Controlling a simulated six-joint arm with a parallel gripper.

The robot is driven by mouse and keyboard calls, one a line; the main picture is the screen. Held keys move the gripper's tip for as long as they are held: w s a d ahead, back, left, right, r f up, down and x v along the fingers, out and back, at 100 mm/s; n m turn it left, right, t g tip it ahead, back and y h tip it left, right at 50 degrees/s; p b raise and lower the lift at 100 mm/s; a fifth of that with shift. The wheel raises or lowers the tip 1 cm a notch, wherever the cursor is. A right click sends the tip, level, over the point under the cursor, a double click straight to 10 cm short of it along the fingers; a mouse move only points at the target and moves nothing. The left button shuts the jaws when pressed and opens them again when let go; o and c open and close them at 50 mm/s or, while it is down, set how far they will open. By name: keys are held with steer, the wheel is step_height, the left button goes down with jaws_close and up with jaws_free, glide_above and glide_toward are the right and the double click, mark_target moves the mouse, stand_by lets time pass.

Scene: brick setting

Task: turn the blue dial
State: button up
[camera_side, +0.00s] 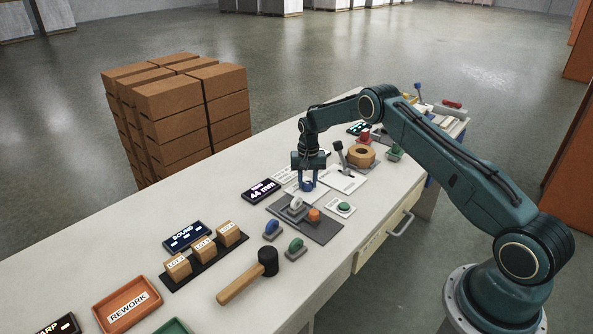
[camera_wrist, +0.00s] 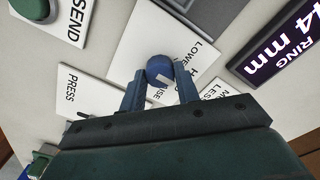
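The blue dial (camera_wrist: 160,68) is a round knob with a pale mark on its face, standing on a white card in the wrist view. My gripper (camera_wrist: 160,80) has one finger on each side of the dial, and the dial fills the gap between the fingertips. In the side view my gripper (camera_side: 307,182) points down at the blue dial (camera_side: 308,186) near the middle of the bench. The lower part of the dial and part of its card lettering are hidden by the gripper.
A dark display (camera_side: 261,190) reading 44 mm stands left of the dial. A grey plate (camera_side: 318,232) with a white ring and orange piece lies in front.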

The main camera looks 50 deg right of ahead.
mark_target(307, 183)
steer(key=shift+n, duration=0.3)
steer(key=n, duration=1.1)
stand_by(0.4)
steer(key=shift+n, duration=0.3)
steer(key=o, duration=1)
steer(key=shift+c, duration=0.2)
steer(key=shift+r, duration=0.1)
step_height(307, 183, up, 14)
stand_by(0.3)
